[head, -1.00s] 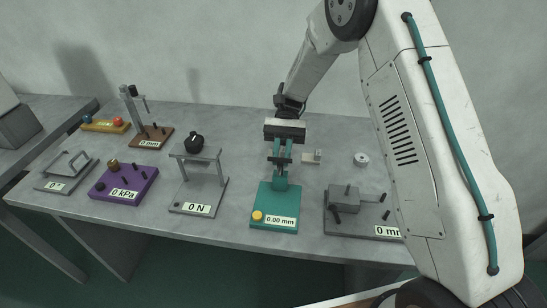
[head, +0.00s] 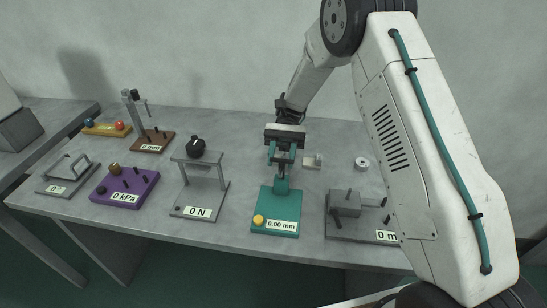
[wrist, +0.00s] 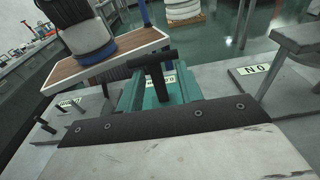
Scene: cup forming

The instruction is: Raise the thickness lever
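The teal thickness gauge (head: 276,210) stands on the table with its label reading 0.00 mm and a yellow knob at its front left. Its teal upright rises at the back, directly under my gripper (head: 282,155). In the wrist view the teal gauge (wrist: 185,90) lies beyond the dark edge of my gripper mount. A black T-shaped handle (wrist: 152,60), which looks like the lever, stands in front of it. In the head view my fingers overlap the top of the gauge, so their gap and any contact with the lever are unclear.
A grey block device (head: 345,205) stands to the right and a force stand marked 0 N (head: 199,212) to the left. A small pale block (head: 312,162) and a white ring (head: 361,163) lie behind. A purple kPa box (head: 124,188) is further left.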

